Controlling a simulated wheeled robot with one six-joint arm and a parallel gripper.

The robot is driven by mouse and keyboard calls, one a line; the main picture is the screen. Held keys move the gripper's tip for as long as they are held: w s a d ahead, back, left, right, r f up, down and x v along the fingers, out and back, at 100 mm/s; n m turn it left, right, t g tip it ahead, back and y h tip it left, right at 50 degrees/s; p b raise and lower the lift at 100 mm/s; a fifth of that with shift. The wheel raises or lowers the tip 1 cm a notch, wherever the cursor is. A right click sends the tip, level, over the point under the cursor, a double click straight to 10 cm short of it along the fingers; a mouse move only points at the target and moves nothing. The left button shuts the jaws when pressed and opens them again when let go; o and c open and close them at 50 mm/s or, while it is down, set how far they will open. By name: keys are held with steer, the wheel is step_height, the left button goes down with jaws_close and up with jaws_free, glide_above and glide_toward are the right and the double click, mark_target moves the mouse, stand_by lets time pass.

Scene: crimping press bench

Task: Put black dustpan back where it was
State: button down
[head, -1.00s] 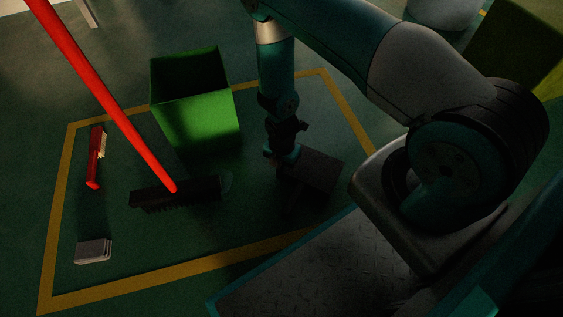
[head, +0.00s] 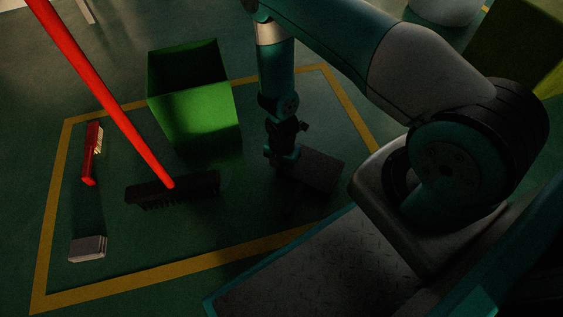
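The black dustpan (head: 318,171) is a dark flat pan at the lower end of my arm, inside the yellow floor outline. My gripper (head: 283,158) points down at the pan's left end and appears shut on it. The fingers and the grip itself are dark and hard to make out. The pan looks tilted, and its height above the floor is hard to judge in the shadow.
A green open bin (head: 196,108) stands behind left of my gripper. A broom with a red handle (head: 100,90) and dark head (head: 172,190), a red-handled brush (head: 92,153) and a grey block (head: 88,248) are to the left. Yellow tape (head: 150,284) outlines the area.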

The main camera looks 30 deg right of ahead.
steer(key=shift+f, duration=0.45)
steer(key=c, duration=1.2)
jaws_free()
steer(key=shift+c, duration=0.2)
steer(key=shift+r, duration=0.1)
step_height(320, 180, up, 17)
steer(key=p, duration=1)
steer(key=shift+r, duration=0.15)
